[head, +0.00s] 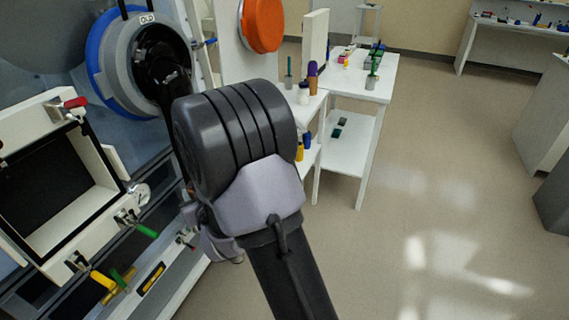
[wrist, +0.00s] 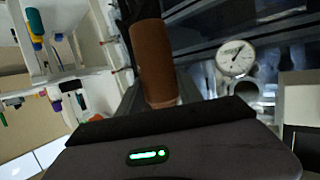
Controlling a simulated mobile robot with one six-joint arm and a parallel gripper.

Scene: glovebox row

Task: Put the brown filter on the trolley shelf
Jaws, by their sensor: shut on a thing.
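The brown filter (wrist: 153,58) is a brown cylinder with a paler end, seen in the wrist view. My gripper (wrist: 158,88) is shut on it, with a grey finger on each side of its near end. In the head view my own arm hides the filter and most of the gripper. A white stand with shelves, which may be the trolley, shows right of my arm (head: 311,153), with a yellow and a blue bottle on a lower shelf. White shelves with bottles also show at the left of the wrist view (wrist: 62,76).
A white table (head: 385,75) carries small items. The floor (head: 440,190) at the right is clear.

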